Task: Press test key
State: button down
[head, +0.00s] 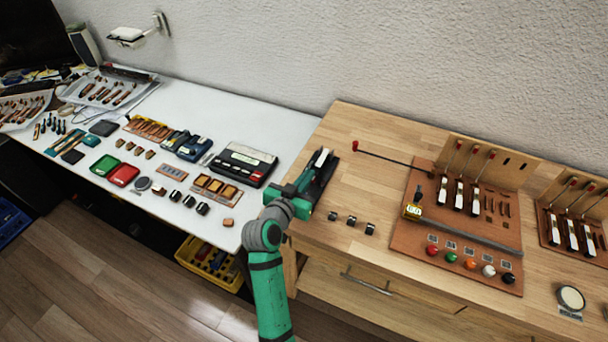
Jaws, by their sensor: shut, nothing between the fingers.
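My green and black gripper (322,160) is over the left end of the wooden bench (390,135), shut and empty as far as I can see. A brown action board (425,258) lies to its right, clearly apart. White key-like pieces (459,192) stand in a row on that board, with red-tipped rods (475,158) rising behind them. Several coloured round buttons (451,257) line its front, red to black, with small labels behind them. I cannot tell which piece is the test key.
A red-tipped rod (395,157) spans from the bench to the board. A second action model (573,228) stands far right. The white table (215,100) at left is crowded with parts.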

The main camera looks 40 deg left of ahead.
jog(key=shift+f, duration=0.55)
jog(key=shift+f, duration=0.6)
jog(key=shift+r, duration=0.5)
jog(key=r, duration=0.3)
jog(key=shift+s+d+r, duration=0.15)
jog(key=shift+s+r, duration=0.05)
jog(key=shift+s, duration=0.2)
jog(key=v, duration=0.9)
jog(key=shift+s+f, duration=0.25)
jog(key=shift+f, duration=0.05)
